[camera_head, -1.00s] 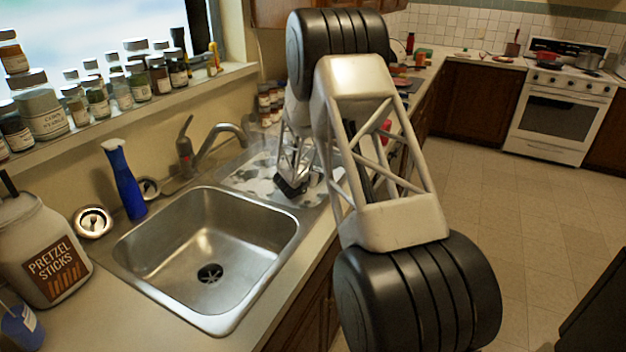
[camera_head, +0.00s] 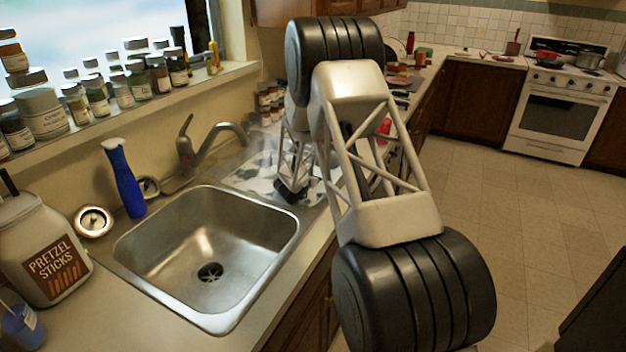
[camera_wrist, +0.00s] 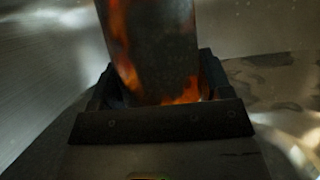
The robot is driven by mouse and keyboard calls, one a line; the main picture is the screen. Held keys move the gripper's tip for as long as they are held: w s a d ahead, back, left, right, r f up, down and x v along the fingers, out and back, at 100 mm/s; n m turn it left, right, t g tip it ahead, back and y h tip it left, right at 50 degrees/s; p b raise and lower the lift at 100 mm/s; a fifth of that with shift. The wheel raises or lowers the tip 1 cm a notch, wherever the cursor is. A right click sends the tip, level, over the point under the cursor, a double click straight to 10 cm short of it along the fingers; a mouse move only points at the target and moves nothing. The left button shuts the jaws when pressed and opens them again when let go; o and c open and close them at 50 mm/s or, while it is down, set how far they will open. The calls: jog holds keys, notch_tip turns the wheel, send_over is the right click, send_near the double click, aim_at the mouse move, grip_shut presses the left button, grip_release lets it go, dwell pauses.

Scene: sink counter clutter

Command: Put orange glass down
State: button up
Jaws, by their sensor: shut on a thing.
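The orange glass (camera_wrist: 155,50) fills the upper middle of the wrist view, dark and glossy with orange streaks along its sides. My gripper (camera_wrist: 158,98) is shut on it, with the dark jaws around its near end. I cannot make out the glass in the head view. Whether the glass touches a surface is not clear.
The empty steel sink (camera_head: 210,255) lies in front of the gripper, with the faucet (camera_head: 200,150) to its left. A blue bottle (camera_head: 125,180) and a pretzel jar (camera_head: 42,250) stand left of the sink. Small jars (camera_head: 268,100) stand behind the gripper.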

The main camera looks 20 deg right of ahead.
jog(key=o, duration=1)
jog(key=shift+s+a+r, duration=0.1)
jog(key=shift+r, duration=0.55)
jog(key=shift+v, duration=1.85)
